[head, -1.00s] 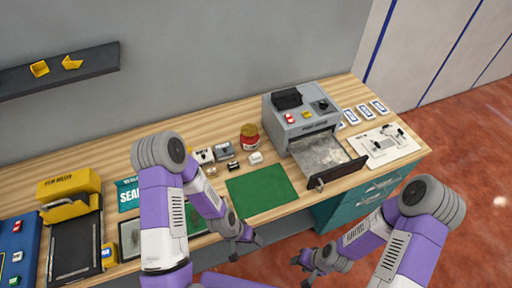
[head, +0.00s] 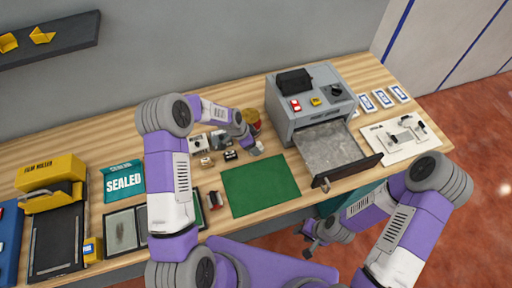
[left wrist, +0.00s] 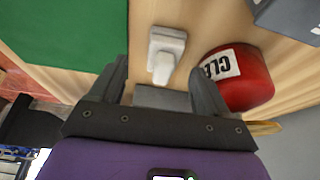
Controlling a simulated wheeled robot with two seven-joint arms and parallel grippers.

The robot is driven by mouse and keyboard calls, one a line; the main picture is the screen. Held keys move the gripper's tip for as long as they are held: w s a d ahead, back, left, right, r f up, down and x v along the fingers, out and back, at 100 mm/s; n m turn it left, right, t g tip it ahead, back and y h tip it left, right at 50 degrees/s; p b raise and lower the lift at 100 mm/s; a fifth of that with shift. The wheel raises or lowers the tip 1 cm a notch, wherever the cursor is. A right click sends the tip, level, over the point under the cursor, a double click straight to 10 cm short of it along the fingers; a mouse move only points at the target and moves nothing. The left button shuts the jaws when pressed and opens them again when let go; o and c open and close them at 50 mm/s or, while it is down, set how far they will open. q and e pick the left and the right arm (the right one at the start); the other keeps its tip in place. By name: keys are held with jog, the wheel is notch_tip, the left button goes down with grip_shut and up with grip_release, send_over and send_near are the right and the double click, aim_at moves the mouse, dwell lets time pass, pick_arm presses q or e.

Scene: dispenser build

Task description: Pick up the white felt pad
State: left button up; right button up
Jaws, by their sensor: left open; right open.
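The white felt pad (left wrist: 166,52) lies on the wooden bench. In the left wrist view it is a small white block with a narrower part towards me, just beyond and between the fingertips. My left gripper (left wrist: 158,78) is open, with nothing held between its fingers. In the head view the left gripper (head: 251,148) is over the bench at the pad, which it largely hides. My right gripper (head: 312,243) is open and empty in front of the bench, well away from the pad.
A red jar (left wrist: 243,82) stands close to the right finger in the left wrist view. A green mat (head: 260,186) lies in front of the pad. Small parts (head: 207,161) sit to its left. A grey machine (head: 308,98) with its drawer (head: 332,148) open stands right.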

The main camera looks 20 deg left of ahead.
pick_arm(q)
jog(key=x, duration=0.3)
jog(key=shift+w+d+f, duration=0.1)
jog(key=shift+w+f, duration=0.2)
jog(key=shift+w, duration=0.05)
jog(key=c, duration=1.1)
